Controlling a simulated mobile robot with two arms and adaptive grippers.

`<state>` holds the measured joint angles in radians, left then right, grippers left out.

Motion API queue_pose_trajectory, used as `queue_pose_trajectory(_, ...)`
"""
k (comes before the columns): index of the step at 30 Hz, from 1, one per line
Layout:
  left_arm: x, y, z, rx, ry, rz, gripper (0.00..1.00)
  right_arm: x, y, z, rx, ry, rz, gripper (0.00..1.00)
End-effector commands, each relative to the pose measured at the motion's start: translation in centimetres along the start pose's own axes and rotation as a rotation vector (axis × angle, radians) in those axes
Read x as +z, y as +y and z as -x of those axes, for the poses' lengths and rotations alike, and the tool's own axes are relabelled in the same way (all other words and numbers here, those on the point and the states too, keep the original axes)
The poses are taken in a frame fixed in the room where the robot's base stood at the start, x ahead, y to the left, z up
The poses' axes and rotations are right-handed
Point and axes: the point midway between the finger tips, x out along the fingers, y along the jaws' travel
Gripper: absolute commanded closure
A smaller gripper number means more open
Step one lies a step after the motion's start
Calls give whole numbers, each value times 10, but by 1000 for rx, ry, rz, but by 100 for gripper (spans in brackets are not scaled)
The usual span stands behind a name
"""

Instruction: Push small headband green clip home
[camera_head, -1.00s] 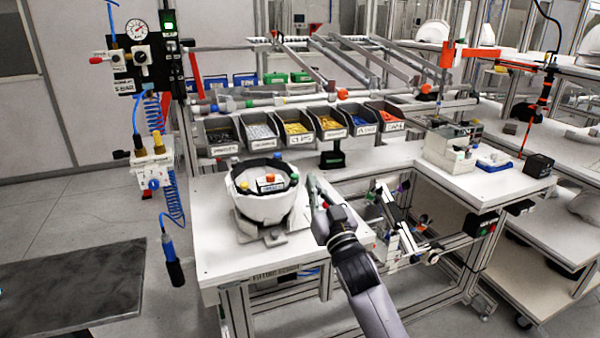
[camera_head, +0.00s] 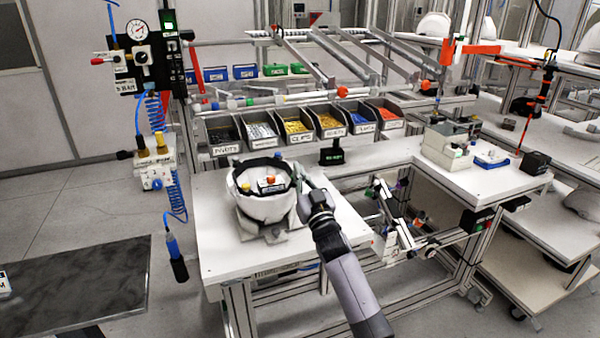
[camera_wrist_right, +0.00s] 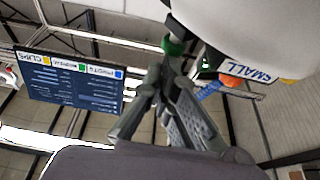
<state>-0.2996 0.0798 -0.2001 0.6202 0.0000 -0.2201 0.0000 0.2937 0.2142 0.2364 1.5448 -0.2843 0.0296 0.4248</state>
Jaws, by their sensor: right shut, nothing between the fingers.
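The white helmet shell (camera_head: 262,208) sits open side up on a fixture on the bench, with a dark headband (camera_head: 241,171) around its inside. In the right wrist view the shell (camera_wrist_right: 265,25) fills the upper right. A green clip (camera_wrist_right: 173,47) is at its edge, just beyond my fingertips; whether they touch is unclear. A label reading SMALL (camera_wrist_right: 248,72) and orange (camera_wrist_right: 232,81) and blue (camera_wrist_right: 210,88) parts show beyond. My right gripper (camera_head: 299,168) is shut and empty at the shell's right rim; its fingers (camera_wrist_right: 163,75) show close up. My left gripper is out of view.
A row of labelled part bins (camera_head: 297,127) stands behind the shell. A pneumatic tool (camera_head: 175,258) hangs on a blue hose at left. The bench top (camera_head: 218,250) is clear in front. A dark-topped table (camera_head: 75,290) stands front left.

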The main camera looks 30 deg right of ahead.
Motion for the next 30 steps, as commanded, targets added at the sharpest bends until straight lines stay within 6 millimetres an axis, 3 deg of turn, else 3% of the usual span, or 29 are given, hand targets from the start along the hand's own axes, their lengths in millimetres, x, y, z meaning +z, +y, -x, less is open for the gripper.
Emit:
queue_pose_trajectory(7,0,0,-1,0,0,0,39,1,0,0,0,0,0,100)
queue_pose_trajectory(14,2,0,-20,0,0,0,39,23,0,8,0,-1,-1,100)
queue_pose_trajectory(23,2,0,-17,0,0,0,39,27,0,9,1,-14,-1,100)
queue_pose_trajectory(30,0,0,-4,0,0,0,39,10,-1,0,0,-10,-1,100)
